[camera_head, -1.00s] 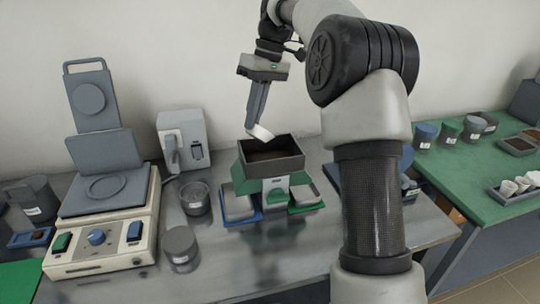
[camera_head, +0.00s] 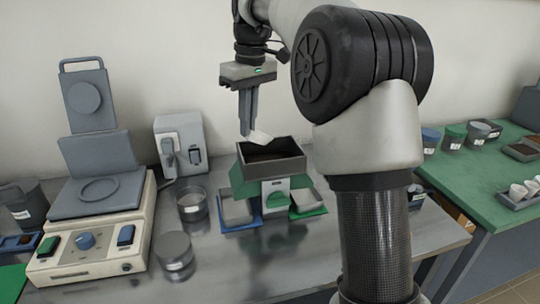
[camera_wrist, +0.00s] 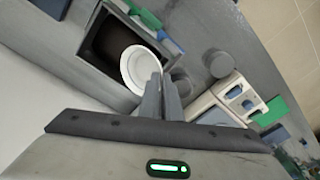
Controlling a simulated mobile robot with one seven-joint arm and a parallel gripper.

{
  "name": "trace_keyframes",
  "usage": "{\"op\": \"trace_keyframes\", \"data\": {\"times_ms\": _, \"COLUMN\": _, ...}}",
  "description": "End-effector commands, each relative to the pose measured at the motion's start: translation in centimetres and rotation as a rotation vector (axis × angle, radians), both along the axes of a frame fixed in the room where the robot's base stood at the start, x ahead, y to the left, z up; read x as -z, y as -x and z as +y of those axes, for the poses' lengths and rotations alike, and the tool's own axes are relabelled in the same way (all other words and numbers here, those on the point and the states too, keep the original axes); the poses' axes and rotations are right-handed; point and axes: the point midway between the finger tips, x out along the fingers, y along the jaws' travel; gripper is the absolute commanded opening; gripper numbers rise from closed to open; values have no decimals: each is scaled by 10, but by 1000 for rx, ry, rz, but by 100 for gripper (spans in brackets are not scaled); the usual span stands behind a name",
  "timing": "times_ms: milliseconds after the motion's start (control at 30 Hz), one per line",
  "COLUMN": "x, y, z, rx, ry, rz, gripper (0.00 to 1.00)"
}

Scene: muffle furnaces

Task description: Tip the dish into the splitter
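My gripper (camera_head: 246,130) is shut on the rim of a small white dish (camera_head: 258,137). The dish is held tilted just above the splitter's dark open hopper (camera_head: 272,168), near its back left side. The splitter (camera_head: 243,184) is green and grey and stands on the metal bench. A blue tray (camera_head: 228,227) and a green tray (camera_head: 311,212) sit at its two sides, each with a grey pan. In the wrist view, the dish (camera_wrist: 136,70) overlaps the hopper (camera_wrist: 101,47), and its visible inside looks plain white. The fingers (camera_wrist: 163,100) pinch its edge.
A balance with a raised lid (camera_head: 88,245) stands left, with a metal cup (camera_head: 192,206) and lidded grey jar (camera_head: 174,252) beside it. A grey-white device (camera_head: 179,145) stands behind. The green-topped table (camera_head: 470,178) on the right holds jars and trays.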

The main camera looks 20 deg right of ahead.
Motion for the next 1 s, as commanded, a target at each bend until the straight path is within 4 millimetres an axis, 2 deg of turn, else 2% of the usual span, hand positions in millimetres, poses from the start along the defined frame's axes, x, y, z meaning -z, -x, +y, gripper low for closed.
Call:
{"op": "trace_keyframes", "data": {"times_ms": 33, "x": 7, "y": 1, "z": 2, "rx": -3, "ry": 21, "rz": -14, "gripper": 0}}
{"op": "trace_keyframes", "data": {"times_ms": 300, "x": 16, "y": 5, "z": 9, "rx": -2, "ry": 129, "rz": -87, "gripper": 0}}
{"op": "trace_keyframes", "data": {"times_ms": 800, "x": 16, "y": 7, "z": 10, "rx": 0, "ry": 191, "rz": -128, "gripper": 0}}
{"op": "trace_keyframes", "data": {"times_ms": 1000, "x": 28, "y": 9, "z": 14, "rx": -3, "ry": 246, "rz": -165, "gripper": 0}}
